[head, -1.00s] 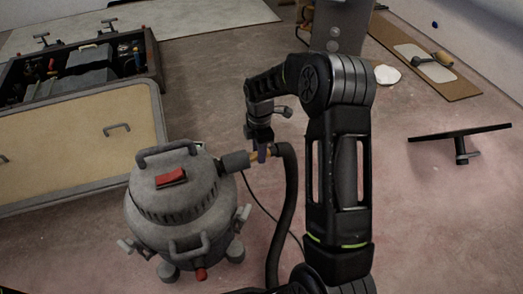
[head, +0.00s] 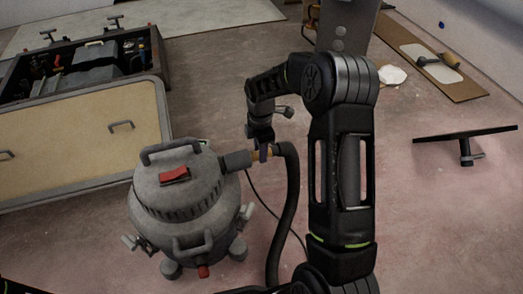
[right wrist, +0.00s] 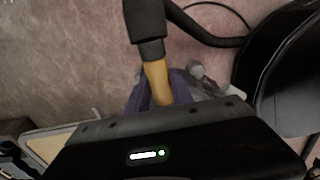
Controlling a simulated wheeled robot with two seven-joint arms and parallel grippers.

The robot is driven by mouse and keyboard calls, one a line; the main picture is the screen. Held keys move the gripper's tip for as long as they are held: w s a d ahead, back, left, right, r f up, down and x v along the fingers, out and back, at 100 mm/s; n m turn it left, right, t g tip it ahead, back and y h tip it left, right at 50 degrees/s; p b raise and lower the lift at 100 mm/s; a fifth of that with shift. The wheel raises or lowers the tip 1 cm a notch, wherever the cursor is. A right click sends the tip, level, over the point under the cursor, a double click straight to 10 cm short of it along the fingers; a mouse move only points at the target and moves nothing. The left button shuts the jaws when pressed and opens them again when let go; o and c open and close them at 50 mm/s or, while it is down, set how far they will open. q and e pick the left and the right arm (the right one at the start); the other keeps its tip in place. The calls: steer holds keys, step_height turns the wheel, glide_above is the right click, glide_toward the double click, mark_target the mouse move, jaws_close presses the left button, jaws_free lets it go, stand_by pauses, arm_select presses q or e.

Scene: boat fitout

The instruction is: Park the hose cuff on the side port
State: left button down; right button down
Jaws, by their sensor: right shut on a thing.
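The grey canister vacuum (head: 187,196) with a red switch stands on the floor left of my right arm. A dark grey side port (head: 236,160) sticks out from its right side. The yellow-orange hose cuff (head: 256,156) is in line with the port's end; I cannot tell whether it is seated or just touching. My right gripper (head: 263,152) is shut on the cuff. The right wrist view shows the cuff (right wrist: 156,80) between the purple fingers, with a dark cylindrical piece at its far end. The black hose (head: 290,195) bends down beside my forearm. My left gripper is not in view.
An open toolbox (head: 85,65) and a tan panel (head: 75,140) with handles lie at left. A black flat-headed tool (head: 466,135) stands at right. A brown board (head: 430,65) lies behind it. A thin cable crosses the floor near the hose.

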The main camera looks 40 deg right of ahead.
steer(key=c, duration=1.4)
jaws_free()
steer(key=shift+w+a, duration=0.15)
steer(key=shift+a, duration=0.55)
steer(key=o, duration=0.4)
steer(key=shift+d, duration=0.2)
steer(key=shift+c, duration=0.2)
steer(key=shift+d, duration=0.1)
steer(key=shift+r, duration=0.15)
step_height(320, 180, up, 8)
steer(key=p, duration=0.2)
steer(key=shift+f+p, duration=0.25)
steer(key=shift+p, duration=0.1)
